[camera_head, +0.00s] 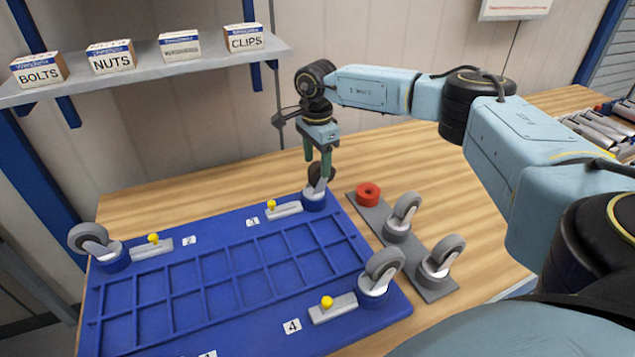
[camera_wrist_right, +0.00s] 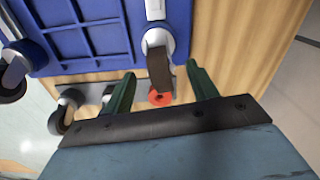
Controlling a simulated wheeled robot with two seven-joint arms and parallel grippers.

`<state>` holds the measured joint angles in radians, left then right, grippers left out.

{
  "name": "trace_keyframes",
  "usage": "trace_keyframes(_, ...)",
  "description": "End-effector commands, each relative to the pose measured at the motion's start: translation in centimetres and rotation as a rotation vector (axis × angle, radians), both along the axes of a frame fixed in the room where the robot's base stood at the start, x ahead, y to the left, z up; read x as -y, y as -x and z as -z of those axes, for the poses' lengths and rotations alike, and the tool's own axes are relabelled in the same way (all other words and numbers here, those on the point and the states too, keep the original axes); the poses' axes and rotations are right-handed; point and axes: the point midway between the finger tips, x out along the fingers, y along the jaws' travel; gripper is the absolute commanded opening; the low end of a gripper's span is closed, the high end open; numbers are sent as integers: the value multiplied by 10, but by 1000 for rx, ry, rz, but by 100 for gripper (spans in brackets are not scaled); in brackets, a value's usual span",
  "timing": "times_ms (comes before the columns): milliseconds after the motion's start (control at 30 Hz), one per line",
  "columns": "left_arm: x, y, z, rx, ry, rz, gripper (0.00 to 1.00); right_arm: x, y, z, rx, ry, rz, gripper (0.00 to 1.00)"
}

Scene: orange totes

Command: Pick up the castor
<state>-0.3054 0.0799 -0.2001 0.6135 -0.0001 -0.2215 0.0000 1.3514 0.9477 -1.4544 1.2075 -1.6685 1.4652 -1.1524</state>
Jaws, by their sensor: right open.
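That castor (camera_head: 314,198) has a dark wheel and stands in a blue round socket. In the right wrist view the castor's wheel (camera_wrist_right: 159,66) shows in the gap between the green fingertips (camera_wrist_right: 160,75); I cannot tell whether they touch it. Other grey castors stand at the panel's left corner (camera_head: 88,240) and near right corner (camera_head: 380,272). Two more castors, a far one (camera_head: 403,214) and a near one (camera_head: 442,256), stand on a grey strip.
The grey strip (camera_head: 378,222) also carries a red ring (camera_head: 368,194). The blue panel (camera_head: 240,224) has yellow-knobbed latches by its corners. A shelf (camera_head: 150,68) with labelled boxes hangs at the back left. Bare wooden table (camera_head: 430,170) lies right of the strip.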

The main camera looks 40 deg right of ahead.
Motion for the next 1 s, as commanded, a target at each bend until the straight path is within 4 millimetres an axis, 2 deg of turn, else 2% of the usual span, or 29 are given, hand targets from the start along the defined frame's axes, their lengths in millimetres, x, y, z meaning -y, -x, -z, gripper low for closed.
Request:
trace_keyframes(100,1,-14,-4,23,3,0,36,2,2,19,-6,1,1,58)
trace_keyframes(300,2,-16,-5,27,4,0,36,2,2,43,-4,0,-1,58)
trace_keyframes(567,1,-10,-5,17,3,0,36,2,2,46,-2,0,0,58)
trace_keyframes(667,1,-7,-4,13,2,0,36,2,2,46,-2,0,0,48)
trace_keyframes(1000,1,-6,-4,11,1,0,36,2,2,46,-2,0,0,3)
